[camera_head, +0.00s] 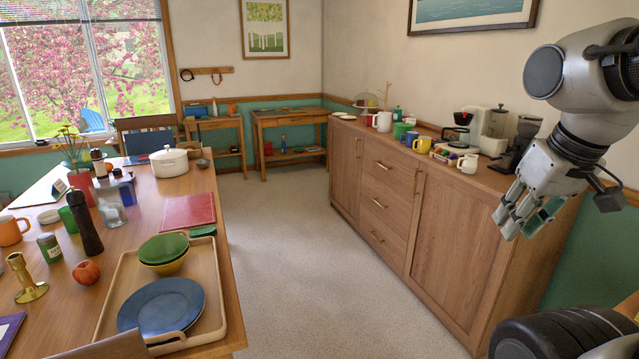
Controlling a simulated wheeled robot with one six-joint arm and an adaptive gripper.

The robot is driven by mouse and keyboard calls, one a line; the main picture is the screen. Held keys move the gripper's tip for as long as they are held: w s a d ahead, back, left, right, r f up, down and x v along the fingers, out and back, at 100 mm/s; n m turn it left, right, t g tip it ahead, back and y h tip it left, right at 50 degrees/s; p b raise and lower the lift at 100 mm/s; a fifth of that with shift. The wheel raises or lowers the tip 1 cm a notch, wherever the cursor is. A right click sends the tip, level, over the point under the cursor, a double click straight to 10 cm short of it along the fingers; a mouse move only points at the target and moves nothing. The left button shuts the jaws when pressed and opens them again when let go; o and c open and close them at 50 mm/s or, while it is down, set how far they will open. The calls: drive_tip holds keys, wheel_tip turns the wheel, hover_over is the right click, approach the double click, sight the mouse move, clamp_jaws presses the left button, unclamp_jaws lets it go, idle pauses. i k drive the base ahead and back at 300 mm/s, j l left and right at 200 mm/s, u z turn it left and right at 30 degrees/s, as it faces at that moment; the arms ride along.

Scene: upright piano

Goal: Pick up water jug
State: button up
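I cannot tell for sure which vessel is the water jug. My gripper (523,222) is at the upper right, in front of the near end of the sideboard. Its fingers point down and stand apart, with nothing seen between them. It is well away from the glass vessel.
The dining table (150,195) is crowded with a white pot (169,162), an orange mug (11,231), an apple (86,272) and a tray (207,268) of dishes. A coffee maker (470,127) stands on the sideboard (455,235). Open carpet (315,270) lies between.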

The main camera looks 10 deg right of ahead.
sight(385, 118)
drive_tip(key=i+z, duration=0.1)
drive_tip(key=i, duration=2.05)
drive_tip(key=i+j+z, duration=0.2)
drive_tip(key=i, duration=0.35)
drive_tip(key=i+j+z, duration=0.2)
drive_tip(key=i, duration=0.3)
drive_tip(key=i+j+z, duration=0.2)
drive_tip(key=i, duration=0.35)
